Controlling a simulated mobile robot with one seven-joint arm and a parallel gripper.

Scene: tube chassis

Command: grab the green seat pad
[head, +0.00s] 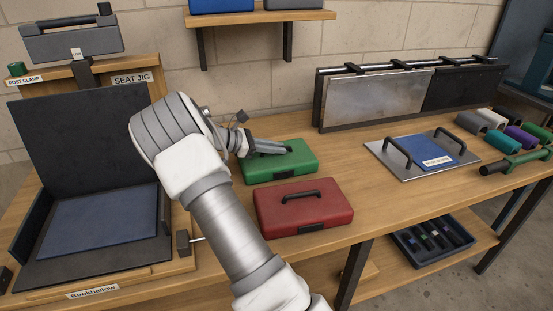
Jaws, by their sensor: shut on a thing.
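The green seat pad (298,166), a flat green block, is on the wooden bench just behind the red one. My gripper (287,149) comes in from the left over its top and is shut on it, seemingly at a handle; the fingers and the arm hide the grip itself. The pad looks level, and I cannot tell whether it touches the bench or is slightly raised. My arm hides part of its left side.
A red pad (327,213) with a black handle lies close in front. The seat jig (80,140) with a blue pad (98,222) is on the left. A metal plate with two handles (384,164) and several coloured rolls (520,136) lie to the right.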

